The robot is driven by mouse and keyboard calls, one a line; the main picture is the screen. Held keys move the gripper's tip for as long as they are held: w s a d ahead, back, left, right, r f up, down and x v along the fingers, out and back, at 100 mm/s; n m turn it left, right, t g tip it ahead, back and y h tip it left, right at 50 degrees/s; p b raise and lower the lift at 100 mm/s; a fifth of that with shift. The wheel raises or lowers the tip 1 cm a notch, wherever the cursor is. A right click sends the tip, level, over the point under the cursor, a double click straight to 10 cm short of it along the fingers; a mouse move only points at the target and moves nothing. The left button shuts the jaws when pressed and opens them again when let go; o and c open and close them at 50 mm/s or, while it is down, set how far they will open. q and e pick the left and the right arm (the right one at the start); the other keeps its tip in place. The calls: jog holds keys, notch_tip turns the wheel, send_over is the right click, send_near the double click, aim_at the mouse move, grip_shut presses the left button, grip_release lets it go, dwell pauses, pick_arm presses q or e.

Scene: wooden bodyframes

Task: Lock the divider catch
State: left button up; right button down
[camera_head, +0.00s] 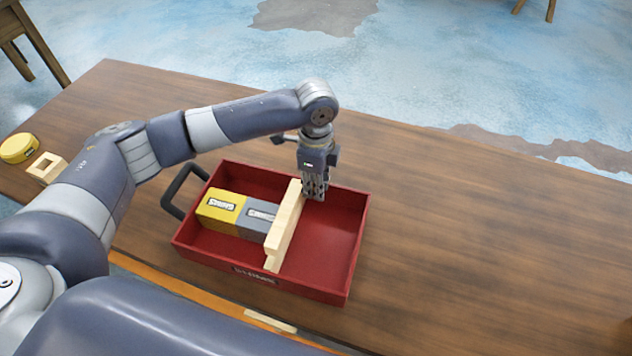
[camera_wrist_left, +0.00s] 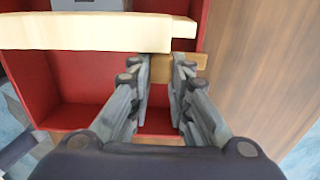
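A pale wooden divider (camera_head: 284,228) stands across the red tray (camera_head: 359,246), right of two boxes. In the left wrist view the divider (camera_wrist_left: 90,32) runs across the top of the picture. A brown wooden piece (camera_wrist_left: 161,69), which looks like the catch, lies against its edge near the tray wall. My left gripper (camera_head: 315,196) points down inside the tray, beside the divider's far end. In the wrist view its fingers (camera_wrist_left: 160,62) are apart, with part of the brown piece showing between them and the right finger over it. Contact cannot be told. My right gripper is out of view.
A yellow box (camera_head: 220,211) and a grey box (camera_head: 257,217) sit in the tray's left part; its right part is empty. A black handle (camera_head: 172,190) is at the left. A yellow round object (camera_head: 18,148) and wooden frame (camera_head: 46,167) lie far left. The table's right is clear.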

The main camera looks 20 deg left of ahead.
pick_arm(q)
jog(key=o, duration=0.4)
notch_tip(320, 180, up, 12)
dwell(0.5)
dwell(0.4)
